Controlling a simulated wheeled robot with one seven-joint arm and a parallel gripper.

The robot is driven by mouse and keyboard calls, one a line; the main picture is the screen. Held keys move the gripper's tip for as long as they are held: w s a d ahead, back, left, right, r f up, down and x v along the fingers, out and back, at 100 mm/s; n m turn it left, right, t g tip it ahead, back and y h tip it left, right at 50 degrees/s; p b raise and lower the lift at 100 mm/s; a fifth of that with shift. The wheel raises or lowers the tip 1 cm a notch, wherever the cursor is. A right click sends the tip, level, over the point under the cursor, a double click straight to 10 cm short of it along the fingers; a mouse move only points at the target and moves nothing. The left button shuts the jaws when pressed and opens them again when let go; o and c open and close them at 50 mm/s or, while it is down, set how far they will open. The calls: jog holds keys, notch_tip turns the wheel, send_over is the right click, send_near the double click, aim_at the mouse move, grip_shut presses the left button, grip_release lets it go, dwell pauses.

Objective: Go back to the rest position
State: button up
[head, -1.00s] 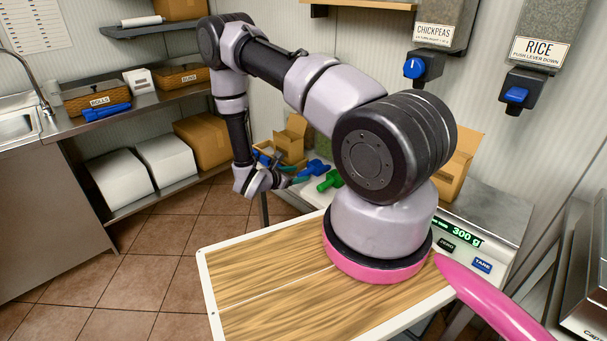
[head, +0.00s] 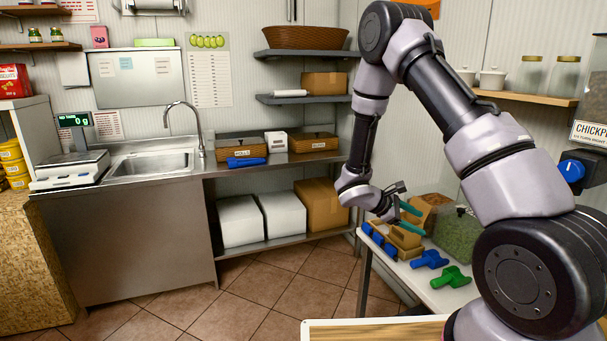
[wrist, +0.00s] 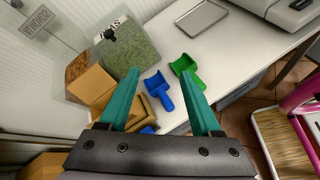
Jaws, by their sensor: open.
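My gripper (head: 408,218) is open and empty, with two teal fingers. In the head view it hangs at the end of my bent arm, at the left end of the white table. In the wrist view the fingers (wrist: 165,100) are spread wide with nothing between them. Beyond them lie a blue scoop (wrist: 160,90) and a green scoop (wrist: 187,68) on the table. I cannot tell the exact height of the fingers above the table.
The white table (head: 445,295) holds cardboard boxes (head: 400,238) and a clear bin of green peas (head: 457,232). A steel counter with a sink (head: 150,163) and a scale (head: 70,165) stands at left. The tiled floor (head: 262,283) between is clear.

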jog(key=s+a+r+m+t+y, duration=0.2)
jog(key=s+r, duration=0.5)
jog(key=r, duration=0.4)
jog(key=s+a+r+m+t+y, duration=0.2)
jog(key=s+a+r+m+y, duration=0.2)
jog(key=s+r+m+y, duration=0.3)
jog(key=s+a+r+m+t+y, duration=0.2)
jog(key=s+r+m+y, duration=0.3)
jog(key=r, duration=1.2)
jog(key=shift+s+a+m, duration=0.4)
jog(key=shift+s+m, duration=0.8)
jog(key=shift+m, duration=0.4)
